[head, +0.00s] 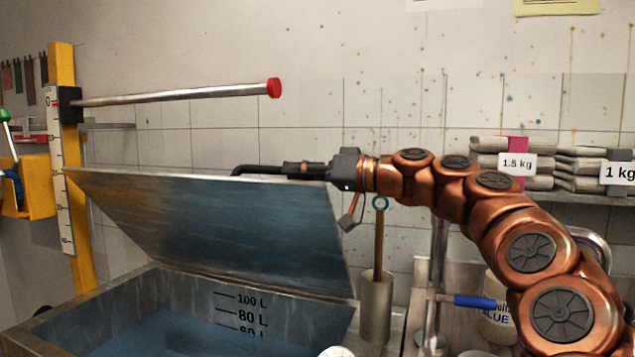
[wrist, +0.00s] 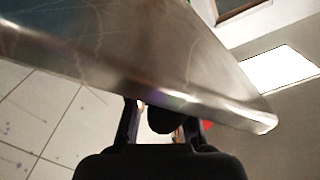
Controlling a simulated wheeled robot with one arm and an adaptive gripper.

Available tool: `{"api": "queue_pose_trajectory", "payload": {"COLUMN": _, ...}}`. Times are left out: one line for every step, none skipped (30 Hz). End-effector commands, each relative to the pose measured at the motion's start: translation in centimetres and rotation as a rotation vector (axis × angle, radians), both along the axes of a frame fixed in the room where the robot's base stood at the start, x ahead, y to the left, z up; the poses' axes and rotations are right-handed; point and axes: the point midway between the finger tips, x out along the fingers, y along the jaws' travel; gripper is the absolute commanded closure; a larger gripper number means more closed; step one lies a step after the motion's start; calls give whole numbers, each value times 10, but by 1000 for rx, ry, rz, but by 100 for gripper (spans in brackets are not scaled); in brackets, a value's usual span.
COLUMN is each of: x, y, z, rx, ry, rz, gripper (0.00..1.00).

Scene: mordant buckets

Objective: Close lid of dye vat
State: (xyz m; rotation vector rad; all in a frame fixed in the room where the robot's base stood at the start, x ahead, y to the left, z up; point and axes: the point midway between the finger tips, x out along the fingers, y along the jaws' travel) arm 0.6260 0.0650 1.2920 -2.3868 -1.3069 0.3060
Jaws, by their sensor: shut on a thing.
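The dye vat (head: 100,306) is an open steel tank at the lower left of the head view, with blue liquid and black litre marks inside. Its broad grey-blue lid (head: 230,225) is raised and tilted above the tank's back edge. A black bent handle (head: 258,170) runs along the lid's upper edge. My gripper (head: 296,168) is at the right part of this handle and shut on it. In the wrist view the lid's metal edge (wrist: 180,95) crosses in front of my gripper (wrist: 163,122), with a dark piece between the fingers; the exact contact is partly hidden.
A yellow post (head: 75,230) with a scale and a red-tipped metal bar (head: 180,95) stands at left, the bar above the lid. A steel cylinder holding a rod (head: 376,305) stands right of the tank. Weight-labelled stacks (head: 515,163) sit on a shelf at right.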

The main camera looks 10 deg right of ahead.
Motion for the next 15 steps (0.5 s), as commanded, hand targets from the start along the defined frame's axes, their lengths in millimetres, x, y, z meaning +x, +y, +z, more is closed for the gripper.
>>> {"api": "queue_pose_trajectory", "payload": {"x": -6, "y": 7, "z": -11, "rx": -6, "ry": -12, "rz": 8, "gripper": 100}}
{"api": "queue_pose_trajectory", "payload": {"x": -8, "y": 11, "z": -13, "rx": -10, "ry": -19, "rz": 10, "gripper": 100}}
{"api": "queue_pose_trajectory", "payload": {"x": -12, "y": 14, "z": -15, "rx": -15, "ry": -28, "rz": 13, "gripper": 100}}
{"api": "queue_pose_trajectory", "payload": {"x": -15, "y": 17, "z": -17, "rx": -20, "ry": -35, "rz": 15, "gripper": 100}}
{"api": "queue_pose_trajectory", "payload": {"x": -18, "y": 19, "z": -19, "rx": -24, "ry": -43, "rz": 17, "gripper": 100}}
{"api": "queue_pose_trajectory", "payload": {"x": -22, "y": 22, "z": -22, "rx": -31, "ry": -53, "rz": 18, "gripper": 100}}
{"api": "queue_pose_trajectory", "payload": {"x": -25, "y": 24, "z": -24, "rx": -36, "ry": -61, "rz": 19, "gripper": 100}}
{"api": "queue_pose_trajectory", "payload": {"x": -28, "y": 26, "z": -26, "rx": -41, "ry": -69, "rz": 19, "gripper": 100}}
{"api": "queue_pose_trajectory", "payload": {"x": -31, "y": 28, "z": -29, "rx": -47, "ry": -79, "rz": 20, "gripper": 100}}
{"api": "queue_pose_trajectory", "payload": {"x": -34, "y": 30, "z": -31, "rx": -52, "ry": -88, "rz": 20, "gripper": 100}}
{"api": "queue_pose_trajectory", "payload": {"x": -37, "y": 32, "z": -34, "rx": -57, "ry": -94, "rz": 20, "gripper": 100}}
{"api": "queue_pose_trajectory", "payload": {"x": -40, "y": 34, "z": -38, "rx": -63, "ry": -104, "rz": 20, "gripper": 100}}
{"api": "queue_pose_trajectory", "payload": {"x": -43, "y": 36, "z": -41, "rx": -67, "ry": -111, "rz": 20, "gripper": 100}}
{"api": "queue_pose_trajectory", "payload": {"x": -45, "y": 38, "z": -43, "rx": -72, "ry": -118, "rz": 20, "gripper": 100}}
{"api": "queue_pose_trajectory", "payload": {"x": -49, "y": 40, "z": -47, "rx": -79, "ry": -129, "rz": 19, "gripper": 100}}
